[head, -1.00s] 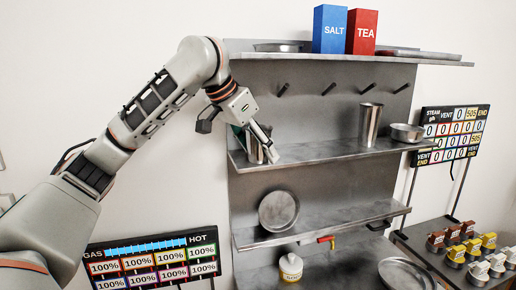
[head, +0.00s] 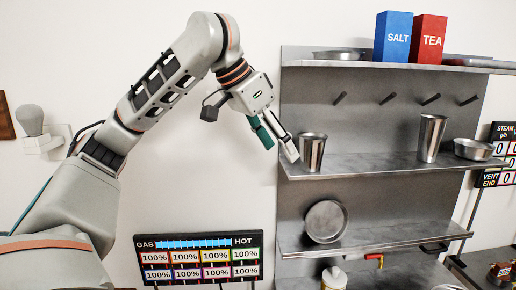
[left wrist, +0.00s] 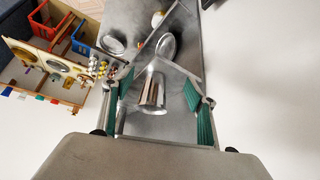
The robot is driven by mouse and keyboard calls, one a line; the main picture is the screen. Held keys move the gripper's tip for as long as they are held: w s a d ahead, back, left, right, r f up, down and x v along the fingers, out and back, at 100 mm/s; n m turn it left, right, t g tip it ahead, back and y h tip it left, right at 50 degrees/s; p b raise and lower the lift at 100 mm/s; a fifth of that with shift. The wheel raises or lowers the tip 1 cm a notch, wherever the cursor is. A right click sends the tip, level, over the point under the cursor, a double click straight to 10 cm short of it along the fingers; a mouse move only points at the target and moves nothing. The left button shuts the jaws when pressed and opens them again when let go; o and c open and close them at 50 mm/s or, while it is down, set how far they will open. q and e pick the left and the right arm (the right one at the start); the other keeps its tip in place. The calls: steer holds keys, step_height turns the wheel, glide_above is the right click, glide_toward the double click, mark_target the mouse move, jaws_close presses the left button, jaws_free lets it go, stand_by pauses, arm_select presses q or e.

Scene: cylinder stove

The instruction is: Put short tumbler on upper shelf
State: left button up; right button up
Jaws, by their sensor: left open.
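The short tumbler (head: 312,152), a shiny metal cup, stands upright at the left end of the upper shelf (head: 380,166). My left gripper (head: 279,146), with green finger pads, is open just to the left of the tumbler. No finger is around the tumbler in the head view, and a small gap shows between them. In the left wrist view the tumbler (left wrist: 152,92) appears between the two spread fingers, beyond their tips. My right gripper is not in view.
A taller metal tumbler (head: 431,138) and a metal bowl (head: 473,149) stand further right on the same shelf. Pegs stick out above it. The blue salt box (head: 398,38) and red tea box (head: 429,40) stand on the top ledge. A round plate (head: 326,222) leans on the shelf below.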

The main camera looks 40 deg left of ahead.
arm_select(q)
steer(key=s, duration=0.2)
steer(key=s+a, duration=0.1)
steer(key=s, duration=0.1)
steer(key=shift+s+a, duration=0.15)
steer(key=shift+s, duration=0.1)
stand_by(0.4)
